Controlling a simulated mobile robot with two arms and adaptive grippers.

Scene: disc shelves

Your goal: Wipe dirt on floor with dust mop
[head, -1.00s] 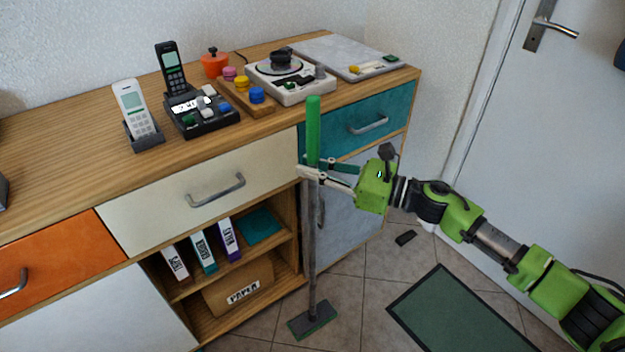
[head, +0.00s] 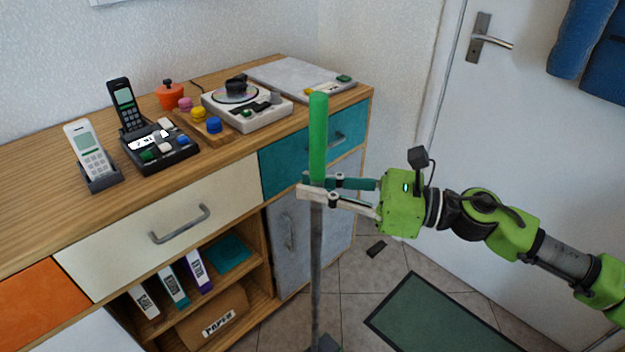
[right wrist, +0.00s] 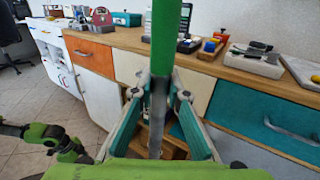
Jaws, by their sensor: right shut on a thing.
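The dust mop (head: 317,262) stands upright in front of the sideboard in the head view, with a green grip on top and a grey pole. My right gripper (head: 310,190) is shut on the pole just below the green grip. The pole also shows between the fingers in the right wrist view (right wrist: 158,105). The mop head (head: 326,344) shows only at the bottom edge of the head view. A small dark patch (head: 376,249) lies on the tiled floor, right of the pole, and may be the dirt. My left gripper is not in the head view.
The wooden sideboard (head: 60,222) stands close behind the mop and carries phones, a disc player and several small items. A green mat (head: 440,318) lies on the floor at the right, before the white door (head: 510,130). Bare tiles lie between mop and mat.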

